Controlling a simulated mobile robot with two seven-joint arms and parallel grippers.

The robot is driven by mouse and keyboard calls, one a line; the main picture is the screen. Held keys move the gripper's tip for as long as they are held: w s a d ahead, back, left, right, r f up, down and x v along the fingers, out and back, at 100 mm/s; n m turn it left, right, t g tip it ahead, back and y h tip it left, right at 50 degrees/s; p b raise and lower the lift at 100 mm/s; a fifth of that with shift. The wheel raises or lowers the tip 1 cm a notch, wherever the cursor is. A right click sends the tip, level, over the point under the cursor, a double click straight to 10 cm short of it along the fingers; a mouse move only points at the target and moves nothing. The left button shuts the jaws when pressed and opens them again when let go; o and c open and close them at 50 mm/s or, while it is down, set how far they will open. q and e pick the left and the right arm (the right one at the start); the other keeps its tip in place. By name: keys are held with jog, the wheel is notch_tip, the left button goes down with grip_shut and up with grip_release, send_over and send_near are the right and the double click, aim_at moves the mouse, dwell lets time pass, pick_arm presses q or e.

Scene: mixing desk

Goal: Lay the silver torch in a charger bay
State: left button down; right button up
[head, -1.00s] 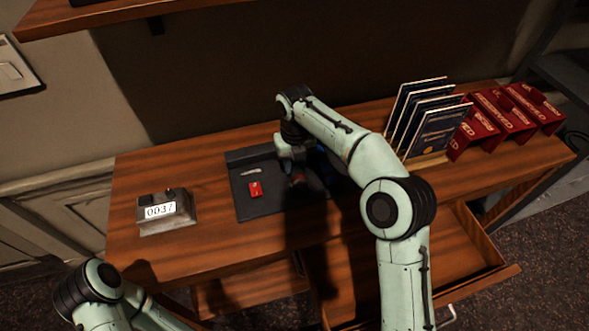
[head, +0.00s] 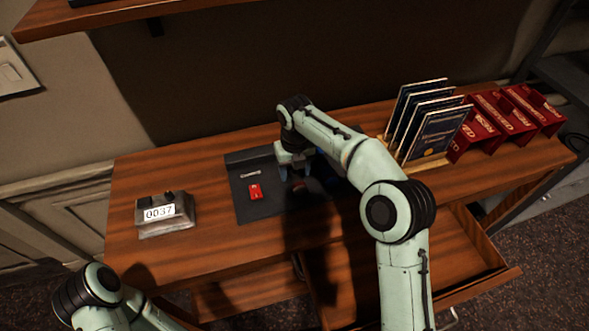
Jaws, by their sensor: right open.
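A black tray-like pad (head: 261,209) with a raised back edge lies on the desk; I cannot make out separate charger bays in it. A small silver, elongated piece (head: 250,173) lies on its left part and may be the silver torch, but it is too small to be sure. My right gripper (head: 292,177) is open and points down over the pad's right part, to the right of the silver piece. Whether anything lies between or just beyond its fingers is hard to see in the shadow. My left gripper is out of view; only my left arm shows at lower left.
A small red block (head: 255,192) lies on the pad. A grey counter box reading 0037 (head: 165,213) stands to the left. Blue cards (head: 437,133) in a wooden rack and red holders (head: 500,120) stand at right. A drawer (head: 462,262) is open below the front edge.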

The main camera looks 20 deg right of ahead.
pick_arm(q)
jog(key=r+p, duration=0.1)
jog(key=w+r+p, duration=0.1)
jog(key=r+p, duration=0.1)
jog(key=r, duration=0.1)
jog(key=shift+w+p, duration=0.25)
jog(key=shift+p, duration=0.1)
pick_arm(e)
notch_tip(320, 180, up, 12)
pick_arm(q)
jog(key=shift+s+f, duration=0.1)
